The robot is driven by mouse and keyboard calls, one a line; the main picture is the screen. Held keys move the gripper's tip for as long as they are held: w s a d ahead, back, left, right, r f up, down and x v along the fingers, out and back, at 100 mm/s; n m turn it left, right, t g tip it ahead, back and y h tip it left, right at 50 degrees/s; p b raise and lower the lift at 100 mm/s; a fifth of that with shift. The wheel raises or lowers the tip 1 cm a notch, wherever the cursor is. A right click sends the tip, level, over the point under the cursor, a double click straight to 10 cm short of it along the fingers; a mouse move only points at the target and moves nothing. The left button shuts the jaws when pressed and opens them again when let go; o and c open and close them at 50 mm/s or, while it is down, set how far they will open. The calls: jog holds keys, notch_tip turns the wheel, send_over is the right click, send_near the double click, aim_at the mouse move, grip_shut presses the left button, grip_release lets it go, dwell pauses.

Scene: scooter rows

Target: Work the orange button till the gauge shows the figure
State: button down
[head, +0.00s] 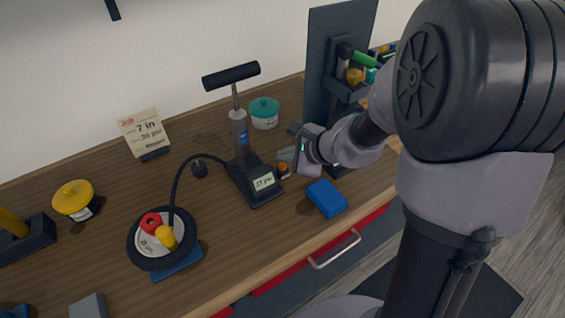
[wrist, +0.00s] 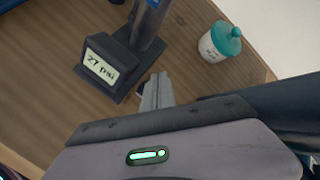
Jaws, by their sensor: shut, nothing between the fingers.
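The gauge (head: 264,181) on the foot of the black pump (head: 240,140) reads 27 psi; it also shows in the wrist view (wrist: 101,66). The orange button (head: 283,169) stands just right of the gauge in the head view. My gripper (head: 286,154) is shut and empty, its fingertips close above the button. I cannot tell whether they touch it. In the wrist view the shut fingers (wrist: 156,90) point at the spot beside the pump foot, and the button is hidden. A job card (head: 145,132) reads 7 in and what looks like 30 psi.
A hose runs from the pump to a small wheel (head: 137,255) with a red and a yellow piece on it. A blue block (head: 327,198) lies near the bench edge. A teal-lidded jar (head: 264,113) stands behind the pump, and a yellow-lidded jar (head: 76,200) at left.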

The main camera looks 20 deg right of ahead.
aim_at(285, 167)
notch_tip(285, 167, up, 5)
jog(key=p, duration=0.4)
dwell(0.3)
